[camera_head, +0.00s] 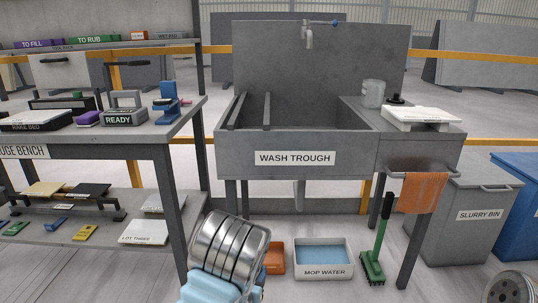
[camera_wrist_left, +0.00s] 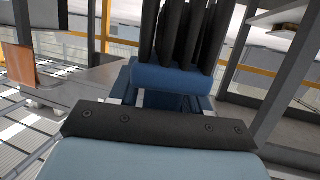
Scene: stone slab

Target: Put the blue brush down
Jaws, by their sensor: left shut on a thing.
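The blue brush (camera_wrist_left: 172,78) shows in the left wrist view as a blue block with thick black bristles (camera_wrist_left: 186,32) rising from it to the top edge. My left gripper (camera_wrist_left: 160,112) is shut on it; a dark plate with screws hides the near part of the brush. In the head view only links of my arm show at the lower middle. The left gripper and the brush cannot be made out there. My right gripper is not in view.
A gauge bench (camera_head: 120,132) stands at left with a blue stand (camera_head: 168,100) and a READY block (camera_head: 122,116) on top. The wash trough (camera_head: 296,157) is at centre. A mop water tray (camera_head: 324,271), green brush (camera_head: 373,264) and slurry bin (camera_head: 462,229) stand on the floor.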

